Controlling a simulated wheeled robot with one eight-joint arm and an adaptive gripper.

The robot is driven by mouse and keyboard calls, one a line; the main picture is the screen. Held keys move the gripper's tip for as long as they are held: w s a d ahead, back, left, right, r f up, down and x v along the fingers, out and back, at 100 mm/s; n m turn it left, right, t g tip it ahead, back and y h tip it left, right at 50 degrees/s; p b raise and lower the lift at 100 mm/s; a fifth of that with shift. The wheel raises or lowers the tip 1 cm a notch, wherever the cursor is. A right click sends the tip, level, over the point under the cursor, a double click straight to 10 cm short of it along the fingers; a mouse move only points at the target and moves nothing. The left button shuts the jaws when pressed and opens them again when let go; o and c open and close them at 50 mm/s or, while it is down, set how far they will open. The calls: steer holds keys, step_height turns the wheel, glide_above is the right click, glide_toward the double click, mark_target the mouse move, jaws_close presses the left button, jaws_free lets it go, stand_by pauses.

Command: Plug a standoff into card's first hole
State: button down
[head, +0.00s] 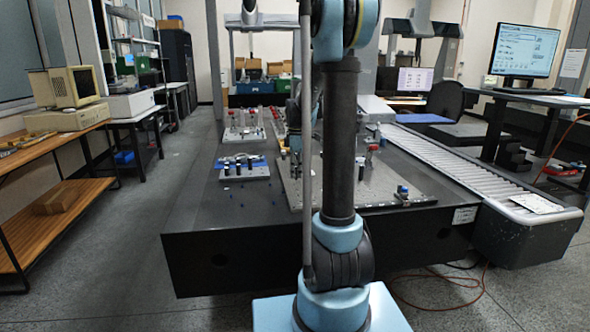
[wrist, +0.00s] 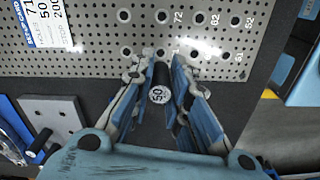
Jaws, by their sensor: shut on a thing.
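My gripper (wrist: 163,65) is shut on a dark cylindrical standoff (wrist: 158,95). The standoff's pale end face is marked 50 and faces the wrist camera. The grey hole plate (wrist: 100,25) lies beyond the fingertips, with holes labelled 72, 62, 52 and others. The card (wrist: 48,22), white with a blue edge, is at the upper left and partly cut off; it seems to read 71, 50 and 200. I cannot tell whether the standoff touches the plate. In the head view, the plate (head: 290,190) shows beside my arm, which hides part of it.
A holder with several cylinders (head: 243,168) stands left of the plate on the dark table (head: 195,205). A grey block (wrist: 58,112) is at the wrist view's left. A roller conveyor (head: 440,160) runs along the table's right side.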

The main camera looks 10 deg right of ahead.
steer(key=shift+f, duration=1.85)
steer(key=shift+s+f, duration=0.1)
steer(key=shift+f, duration=0.8)
stand_by(0.7)
steer(key=c, duration=1.5)
jaws_free()
steer(key=shift+o, duration=0.2)
step_height(320, 180, up, 12)
steer(key=shift+f, duration=0.1)
